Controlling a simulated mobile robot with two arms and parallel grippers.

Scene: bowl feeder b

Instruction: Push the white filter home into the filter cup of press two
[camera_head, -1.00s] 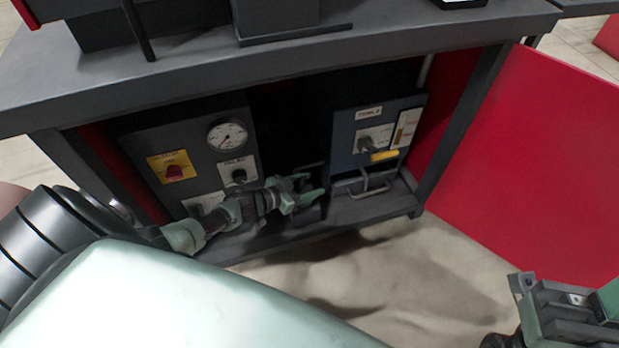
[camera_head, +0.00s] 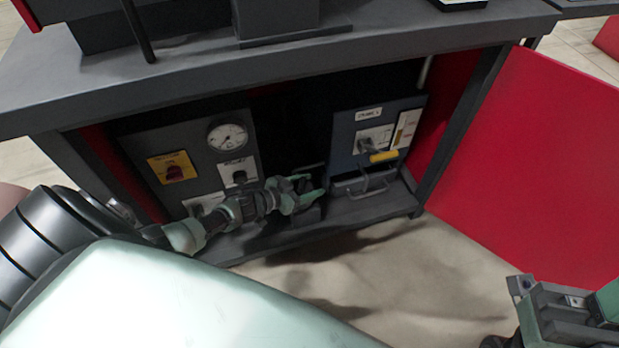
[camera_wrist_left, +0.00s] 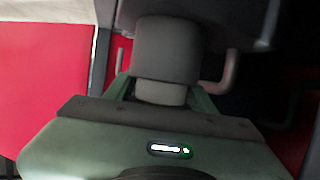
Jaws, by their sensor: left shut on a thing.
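My left gripper (camera_head: 312,190) reaches into the open cabinet under the bench, between the two panels. In the left wrist view its fingers (camera_wrist_left: 160,98) are shut on a short pale grey cylinder (camera_wrist_left: 161,93), which looks like the white filter in shadow. The filter's far end meets a wider dark grey cylinder (camera_wrist_left: 168,50), apparently the filter cup. The filter partly shows below the cup's rim; how deep it sits inside is hidden. In the head view the filter cannot be made out. Part of my right gripper (camera_head: 555,305) shows at the lower right; its jaws are unclear.
A grey panel (camera_head: 200,130) with gauge and yellow-plated knob is left of the gripper. A blue-grey panel (camera_head: 345,140) with a yellow-gripped lever (camera_head: 384,156) and bent bars is right. The cabinet shelf (camera_head: 355,212) lies below. A red door (camera_head: 540,160) stands open.

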